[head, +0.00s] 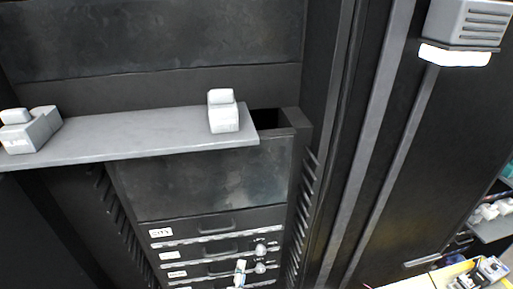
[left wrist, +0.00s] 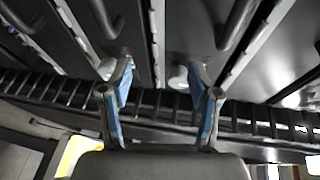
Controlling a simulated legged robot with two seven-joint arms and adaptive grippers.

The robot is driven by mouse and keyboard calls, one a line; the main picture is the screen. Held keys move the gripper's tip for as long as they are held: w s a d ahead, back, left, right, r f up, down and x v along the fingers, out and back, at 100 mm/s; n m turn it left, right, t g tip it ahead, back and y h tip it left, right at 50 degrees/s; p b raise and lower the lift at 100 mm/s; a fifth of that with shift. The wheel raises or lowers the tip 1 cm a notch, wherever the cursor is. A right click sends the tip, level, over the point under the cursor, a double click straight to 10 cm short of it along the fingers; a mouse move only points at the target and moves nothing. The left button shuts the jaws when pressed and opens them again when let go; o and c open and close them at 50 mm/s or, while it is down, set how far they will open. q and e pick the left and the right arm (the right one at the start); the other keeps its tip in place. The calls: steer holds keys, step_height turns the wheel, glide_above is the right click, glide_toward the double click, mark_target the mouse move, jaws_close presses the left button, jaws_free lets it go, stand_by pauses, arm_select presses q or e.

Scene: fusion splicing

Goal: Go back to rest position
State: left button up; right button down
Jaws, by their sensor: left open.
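My left gripper (left wrist: 157,72) shows in the left wrist view, its two blue-grey fingers spread wide apart with nothing between them. Its fingertips point at the front of dark drawers (left wrist: 135,30), and pale round knobs (left wrist: 178,78) lie close to the tips; I cannot tell whether they touch. In the head view I cannot clearly make out either gripper. The rack drawers (head: 215,225) show there, with labels, handles and pale knobs (head: 260,249). My right gripper is not in view.
A grey shelf (head: 130,135) juts from the black cabinet, bearing a white device (head: 223,112) and another pale device (head: 30,130) at left. A grey vented box (head: 465,22) is at top right. A yellow surface with a small machine (head: 485,272) is at bottom right.

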arm_select(q)
steer(key=s+a+f+n+g+y, duration=0.1)
steer(key=s+a+f+n+g, duration=0.5)
steer(key=s+a+f+n, duration=0.45)
steer(key=s+a+f+n+g+y, duration=0.1)
steer(key=s+a+f+n+g, duration=0.5)
steer(key=s, duration=0.8)
step_height(320, 180, down, 25)
steer(key=s+d+n+g+b, duration=0.1)
steer(key=s+b, duration=0.1)
steer(key=s+a+f+g+b, duration=0.1)
steer(key=s+a+f, duration=0.2)
steer(key=s+f, duration=1.5)
step_height(320, 180, down, 2)
steer(key=shift+s+f+g+b, duration=0.2)
steer(key=shift+s+g+b, duration=0.05)
steer(key=shift+g+b, duration=0.15)
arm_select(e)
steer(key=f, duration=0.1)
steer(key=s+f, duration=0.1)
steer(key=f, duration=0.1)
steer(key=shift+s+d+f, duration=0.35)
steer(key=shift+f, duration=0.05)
